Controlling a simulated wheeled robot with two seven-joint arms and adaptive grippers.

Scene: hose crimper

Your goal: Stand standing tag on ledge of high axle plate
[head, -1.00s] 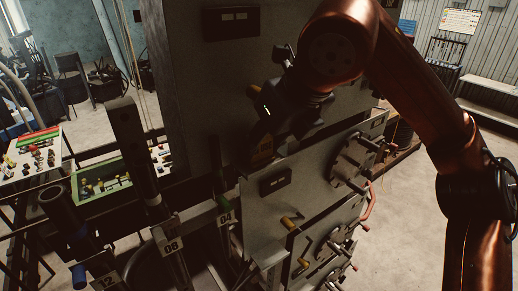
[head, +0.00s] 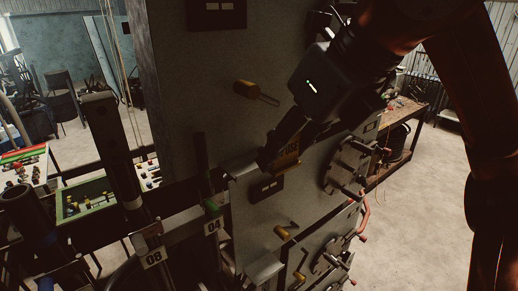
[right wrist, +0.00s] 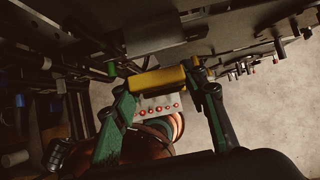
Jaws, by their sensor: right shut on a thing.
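My right gripper (head: 280,148) is shut on a yellow tag (head: 288,160), just above the upper edge of the grey plate with the hub. In the right wrist view the tag (right wrist: 158,80) is a yellow bar across the fingertips of the gripper (right wrist: 160,92). I take this grey plate (head: 308,175) for the high axle plate; a pale ledge (head: 240,168) shows at its upper left. The fingers hide part of the tag, and I cannot tell whether it touches the ledge. My left gripper does not show.
A tall grey panel (head: 190,70) rises behind, with a yellow-handled part (head: 256,92) on it. The hub (head: 345,165) and several handles stick out at the plate's right. Number plates 08 (head: 153,258) and 04 (head: 213,225) hang at lower left. Floor (head: 430,200) is clear at right.

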